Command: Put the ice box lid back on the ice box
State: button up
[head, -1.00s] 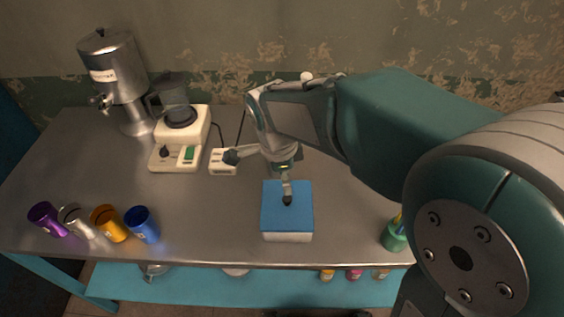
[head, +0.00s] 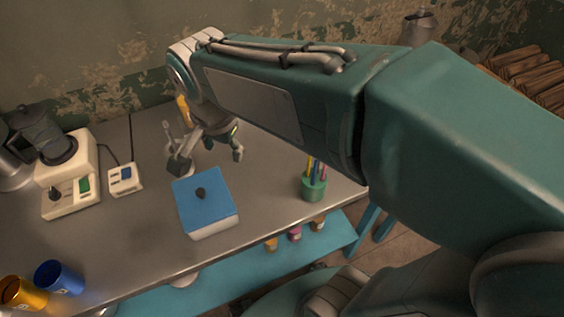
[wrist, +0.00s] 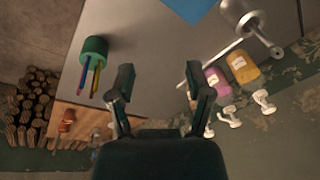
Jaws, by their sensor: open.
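The ice box (head: 214,228) is a white box standing on the metal table. Its blue lid (head: 207,204) with a dark round knob sits on top of it, looking flat and covering the box. A corner of the blue lid also shows at the top edge of the wrist view (wrist: 190,7). My gripper (head: 209,161) is behind the lid in the head view, above the table and apart from the lid. In the wrist view my gripper (wrist: 160,88) has its fingers spread wide with nothing between them.
A green cup with pens (head: 314,188) stands right of the ice box. A blender (head: 65,170) and a switch box (head: 124,179) stand left. Blue (head: 58,278) and orange cups are at front left.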

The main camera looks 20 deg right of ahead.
jog(key=s+d+n+t, duration=0.3)
jog(key=s+d+n, duration=0.5)
jog(key=n, duration=0.1)
jog(key=shift+s+n, duration=0.3)
jog(key=shift+s, duration=0.05)
jog(key=shift+c, duration=0.6)
jog(key=shift+a, duration=0.1)
